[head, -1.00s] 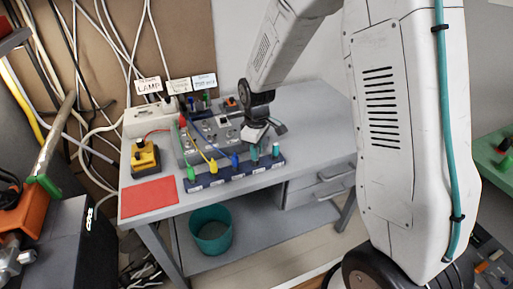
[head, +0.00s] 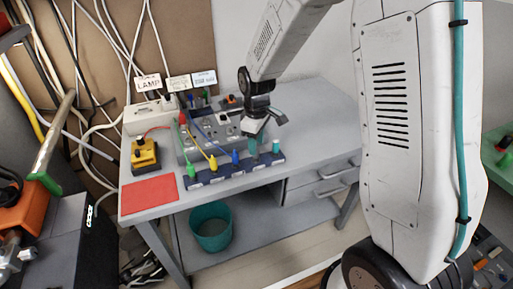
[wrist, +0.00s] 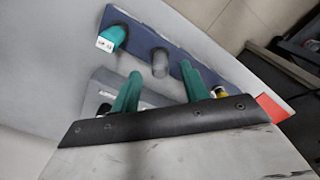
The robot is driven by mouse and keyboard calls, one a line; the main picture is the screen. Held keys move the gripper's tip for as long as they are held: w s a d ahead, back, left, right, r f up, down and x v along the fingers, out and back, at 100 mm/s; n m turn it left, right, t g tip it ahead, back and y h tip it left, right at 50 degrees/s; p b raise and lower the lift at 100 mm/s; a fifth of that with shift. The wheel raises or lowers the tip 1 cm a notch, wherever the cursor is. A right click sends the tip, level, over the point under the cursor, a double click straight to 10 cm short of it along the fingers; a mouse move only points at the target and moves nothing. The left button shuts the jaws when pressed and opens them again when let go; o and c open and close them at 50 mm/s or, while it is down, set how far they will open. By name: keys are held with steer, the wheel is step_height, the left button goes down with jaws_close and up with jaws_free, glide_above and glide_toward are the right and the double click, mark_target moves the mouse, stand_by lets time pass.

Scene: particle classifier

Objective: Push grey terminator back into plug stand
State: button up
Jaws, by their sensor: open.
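The dark blue plug stand (head: 246,171) lies along the front of the grey table and holds green, yellow, blue and teal plugs. In the wrist view, the same stand (wrist: 140,38) carries a teal plug (wrist: 112,38) with a white label. A short grey cylinder, seemingly the grey terminator (wrist: 160,64), stands in the stand beside that plug. My gripper (wrist: 161,82) is open, its two teal fingers apart, with the grey cylinder showing between them and beyond. In the head view my gripper (head: 254,145) is over the stand's right part and hides the terminator there.
A grey panel with sockets (head: 222,127) and cables stands behind the stand. A yellow box (head: 145,155) and a red mat (head: 149,195) are on the left. A teal bin (head: 210,228) is below. The table's right side is clear.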

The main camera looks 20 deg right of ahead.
steer(key=shift+r, duration=2.35)
steer(key=s+d+r+m, duration=0.1)
steer(key=s+r+m, duration=0.2)
steer(key=s, duration=0.7)
steer(key=s+d+r+m+t, duration=0.1)
steer(key=s+r+m, duration=0.2)
steer(key=s+r, duration=0.5)
steer(key=s+d+r+m, duration=0.1)
steer(key=s+r+m, duration=0.2)
steer(key=s, duration=0.9)
steer(key=shift+r, duration=1.25)
steer(key=shift+c, duration=0.4)
